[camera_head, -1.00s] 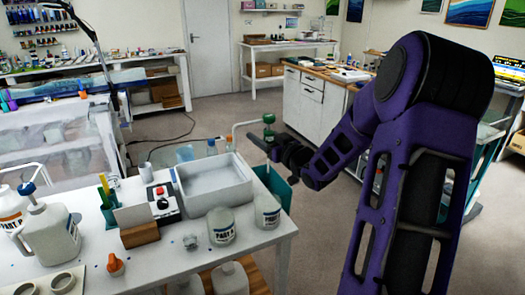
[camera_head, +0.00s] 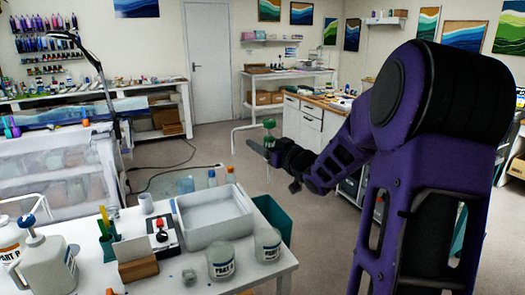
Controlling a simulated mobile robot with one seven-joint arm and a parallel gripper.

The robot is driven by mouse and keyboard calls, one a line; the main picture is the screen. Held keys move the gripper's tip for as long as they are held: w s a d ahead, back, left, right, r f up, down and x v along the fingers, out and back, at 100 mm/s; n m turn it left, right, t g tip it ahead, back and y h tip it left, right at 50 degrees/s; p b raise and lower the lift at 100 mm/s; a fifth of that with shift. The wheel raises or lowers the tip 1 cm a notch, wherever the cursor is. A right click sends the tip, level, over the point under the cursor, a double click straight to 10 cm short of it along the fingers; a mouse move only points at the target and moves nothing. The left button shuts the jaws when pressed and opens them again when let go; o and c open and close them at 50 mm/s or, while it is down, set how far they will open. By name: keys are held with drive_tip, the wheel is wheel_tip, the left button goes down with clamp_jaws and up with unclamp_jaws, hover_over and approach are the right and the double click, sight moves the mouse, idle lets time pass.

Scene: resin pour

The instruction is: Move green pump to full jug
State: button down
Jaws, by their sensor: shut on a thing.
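My gripper (camera_head: 268,146) is shut on the green pump (camera_head: 269,130) and holds it upright in the air, beyond the right end of the white table. A larger jug with a blue pump (camera_head: 48,268) stands at the left, beside another labelled container (camera_head: 8,240). I cannot tell from here which jug is full.
A white tray (camera_head: 214,232) lies on the table (camera_head: 180,272) behind the jugs. Left of it are a small device with a red knob (camera_head: 162,233), a wooden block (camera_head: 138,270) and upright sticks. A green bin (camera_head: 281,216) stands off the table's right end. Open floor lies beyond.

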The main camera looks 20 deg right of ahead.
wheel_tip(320, 180, up, 4)
drive_tip(key=shift+r, duration=0.25)
idle(0.5)
